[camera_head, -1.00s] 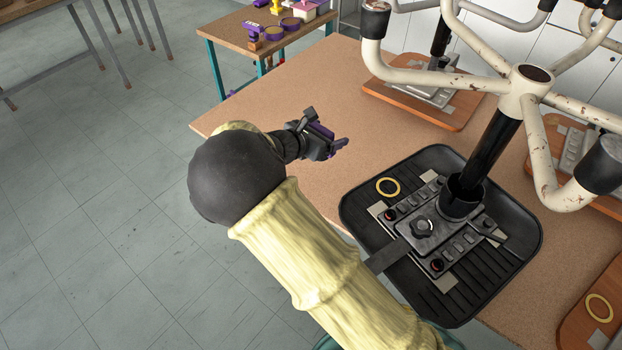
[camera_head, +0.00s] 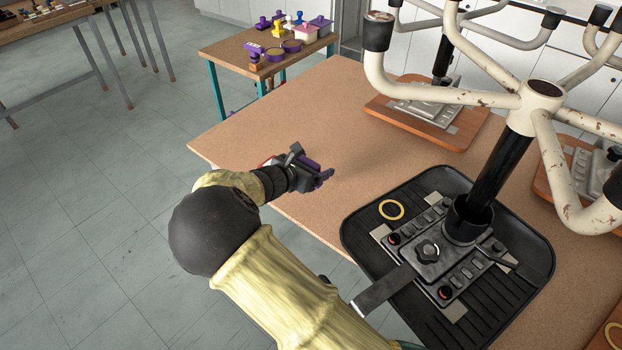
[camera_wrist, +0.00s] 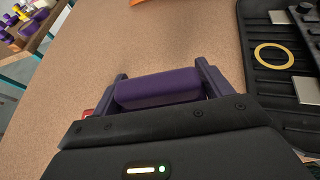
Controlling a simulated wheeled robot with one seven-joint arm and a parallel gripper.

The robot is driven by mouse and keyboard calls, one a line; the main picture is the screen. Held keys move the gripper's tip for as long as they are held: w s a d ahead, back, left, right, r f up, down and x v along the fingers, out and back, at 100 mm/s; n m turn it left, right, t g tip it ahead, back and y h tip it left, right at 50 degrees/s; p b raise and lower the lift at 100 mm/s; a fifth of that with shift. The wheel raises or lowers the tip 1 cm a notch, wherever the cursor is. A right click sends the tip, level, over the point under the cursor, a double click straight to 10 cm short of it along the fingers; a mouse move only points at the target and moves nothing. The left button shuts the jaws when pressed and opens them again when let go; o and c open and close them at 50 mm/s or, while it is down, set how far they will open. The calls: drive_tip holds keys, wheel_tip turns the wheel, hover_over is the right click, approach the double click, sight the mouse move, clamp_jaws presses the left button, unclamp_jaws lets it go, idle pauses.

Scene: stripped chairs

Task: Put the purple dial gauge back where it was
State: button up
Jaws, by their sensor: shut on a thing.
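My gripper (camera_head: 318,178) is over the left part of the brown worktop, left of the black tray. In the wrist view its two fingers (camera_wrist: 160,88) are shut on a purple block-like body, the purple dial gauge (camera_wrist: 158,90). Only a plain purple side of the gauge shows; no dial face is visible. It is held above the worktop, apart from the tray. In the head view the gauge is mostly hidden by the gripper.
A black ribbed tray (camera_head: 362,238) holds a grey chair mechanism, a yellow ring (camera_head: 391,210) and an upright post with a cream chair base (camera_head: 545,95). A side table (camera_head: 222,48) behind carries several purple, yellow and pink items. The worktop (camera_head: 300,115) is bare beyond my gripper.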

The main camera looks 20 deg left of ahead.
drive_tip(key=shift+f, duration=0.2)
drive_tip(key=shift+w+f, duration=0.15)
drive_tip(key=shift+f, duration=1.7)
drive_tip(key=shift+d, duration=0.1)
drive_tip(key=o, duration=1.3)
drive_tip(key=shift+f, duration=0.15)
drive_tip(key=shift+s+a, duration=0.2)
drive_tip(key=shift+s, duration=0.05)
drive_tip(key=shift+r, duration=0.25)
drive_tip(key=v, duration=1.1)
drive_tip(key=shift+s, duration=0.35)
